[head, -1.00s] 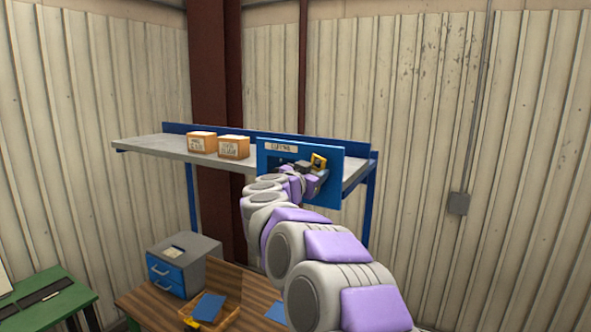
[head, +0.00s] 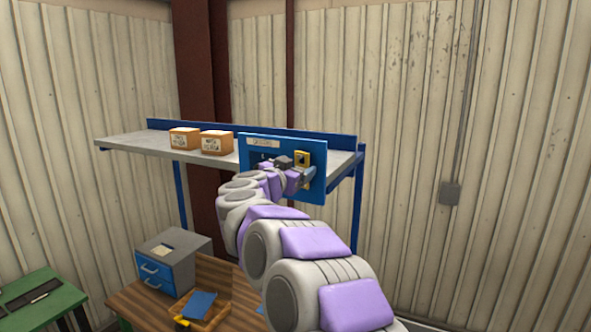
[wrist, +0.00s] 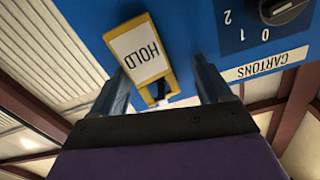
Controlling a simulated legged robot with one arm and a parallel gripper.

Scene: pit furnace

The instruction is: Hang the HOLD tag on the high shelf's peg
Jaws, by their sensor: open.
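The yellow HOLD tag (head: 303,157) is at the right part of the blue panel (head: 249,145) on the front of the high shelf (head: 140,146). In the wrist view the tag (wrist: 143,54) appears upside down, with a dark peg (wrist: 159,91) showing at its slotted end; it appears to hang there. My gripper (wrist: 160,78) is open, one finger on each side of the tag, with a clear gap on the right side. In the head view my gripper (head: 304,176) is at the panel, partly hidden by my arm.
A dark rotary knob (wrist: 285,8) and a CARTONS label (wrist: 266,64) are on the panel beside the tag. Two cartons (head: 184,139) (head: 217,143) stand on the shelf. A wooden bench below bears a drawer cabinet (head: 172,262) and an orange tray (head: 222,314).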

